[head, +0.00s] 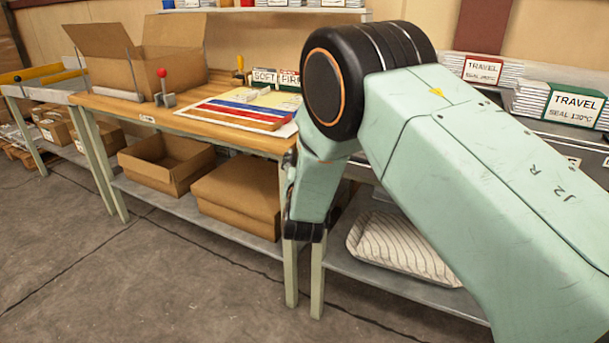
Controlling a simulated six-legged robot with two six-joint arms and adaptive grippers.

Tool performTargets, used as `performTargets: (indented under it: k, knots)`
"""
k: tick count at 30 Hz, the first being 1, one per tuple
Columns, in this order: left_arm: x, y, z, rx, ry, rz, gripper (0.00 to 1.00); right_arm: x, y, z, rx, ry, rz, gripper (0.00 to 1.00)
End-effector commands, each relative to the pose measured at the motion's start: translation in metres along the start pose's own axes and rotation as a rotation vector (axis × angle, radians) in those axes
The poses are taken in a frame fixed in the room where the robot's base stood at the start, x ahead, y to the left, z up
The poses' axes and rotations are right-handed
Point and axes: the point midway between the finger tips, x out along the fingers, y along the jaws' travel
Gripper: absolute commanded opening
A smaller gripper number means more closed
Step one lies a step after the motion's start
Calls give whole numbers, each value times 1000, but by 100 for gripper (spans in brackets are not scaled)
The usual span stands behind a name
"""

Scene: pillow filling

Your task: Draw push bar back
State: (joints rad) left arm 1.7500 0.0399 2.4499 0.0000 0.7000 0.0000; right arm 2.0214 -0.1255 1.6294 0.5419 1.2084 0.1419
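I cannot tell for sure which part is the push bar. A red-knobbed lever (162,80) stands on a grey block on the wooden bench. My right arm (480,160) crosses the right half of the view and bends down in front of the bench. Dark parts at its lower end, where my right gripper (305,232) sits, are beside the bench legs; its fingers are not clear. My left gripper is not in view.
An open cardboard box (135,55) stands on the wooden bench (120,103), left of striped sheets (245,112). Boxes (165,163) and a striped pillow (400,247) lie on the lower shelf. Travel packs (570,105) are stacked at right. The floor (120,270) in front is clear.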

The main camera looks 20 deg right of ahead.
Motion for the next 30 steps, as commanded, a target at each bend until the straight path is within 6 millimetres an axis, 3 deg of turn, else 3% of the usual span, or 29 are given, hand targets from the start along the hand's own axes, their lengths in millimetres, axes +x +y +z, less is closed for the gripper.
performTargets:
  k: [6,13,30]
  knots:
    - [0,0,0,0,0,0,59,-39,-1,0,-3,-1,-2,60]
    - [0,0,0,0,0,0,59,-70,-1,-1,-2,1,-3,60]
    - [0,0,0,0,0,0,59,-78,0,-2,1,3,-1,60]
